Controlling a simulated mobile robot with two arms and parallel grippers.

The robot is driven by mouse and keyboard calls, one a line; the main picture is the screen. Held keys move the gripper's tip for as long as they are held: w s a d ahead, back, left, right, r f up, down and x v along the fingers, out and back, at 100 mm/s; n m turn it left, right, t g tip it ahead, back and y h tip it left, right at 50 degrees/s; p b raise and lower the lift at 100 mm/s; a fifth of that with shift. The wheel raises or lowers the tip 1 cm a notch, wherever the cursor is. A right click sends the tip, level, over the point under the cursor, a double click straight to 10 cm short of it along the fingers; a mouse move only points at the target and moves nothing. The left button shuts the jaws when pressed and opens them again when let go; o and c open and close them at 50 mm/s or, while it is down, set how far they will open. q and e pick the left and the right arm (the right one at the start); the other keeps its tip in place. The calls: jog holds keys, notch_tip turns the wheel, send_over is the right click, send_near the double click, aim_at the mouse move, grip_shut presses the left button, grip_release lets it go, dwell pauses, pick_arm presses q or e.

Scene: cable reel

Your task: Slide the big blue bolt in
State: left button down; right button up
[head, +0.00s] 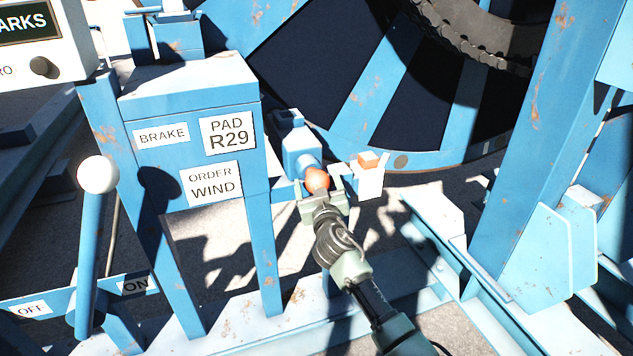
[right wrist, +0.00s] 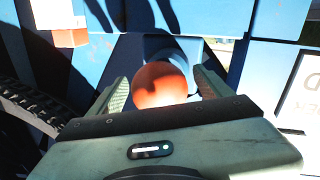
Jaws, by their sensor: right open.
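The big blue bolt (head: 307,163) sits in a blue housing (head: 290,130) beside the reel and has an orange ball knob (head: 318,180) on its near end. My right gripper (head: 321,190) is open at the knob, with one finger on each side. The bolt's shaft is mostly hidden behind the knob in the right wrist view. My left gripper is not in view.
A blue stand (head: 190,110) with BRAKE, PAD R29 and ORDER WIND labels stands left of the bolt. A white-knobbed lever (head: 98,175) is at far left, by OFF and ON labels. The big reel (head: 400,90) fills the back. A white block with an orange top (head: 369,177) is right of the knob.

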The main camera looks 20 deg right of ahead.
jog(key=s+a, duration=0.1)
jog(key=s, duration=0.6)
jog(key=shift+a, duration=0.25)
jog(key=shift+f, duration=0.1)
jog(key=s+a+f+n+g+y+p, duration=0.1)
jog(key=s+f+g, duration=0.3)
jog(key=f, duration=0.9)
jog(key=s+f+g+y, duration=0.1)
jog(key=s+f, duration=0.6)
jog(key=f, duration=0.5)
jog(key=s+a+f+n+g+y+p, duration=0.1)
jog(key=s+f+g, duration=0.3)
jog(key=f, duration=0.9)
jog(key=s+f+g, duration=0.2)
jog(key=s+f, duration=0.5)
jog(key=s, duration=0.4)
jog(key=s+f+g, duration=0.2)
jog(key=s+f, duration=0.5)
jog(key=s, duration=0.5)
jog(key=s+f+g, duration=0.1)
jog(key=s+f, duration=0.2)
jog(key=s, duration=0.8)
jog(key=s+f+g+p, duration=0.1)
jog(key=s+f+g, duration=0.1)
jog(key=s, duration=0.8)
jog(key=shift+s+d+f+g, duration=0.3)
jog(key=shift+s+d+f, duration=0.05)
jog(key=shift+d+f, duration=0.1)
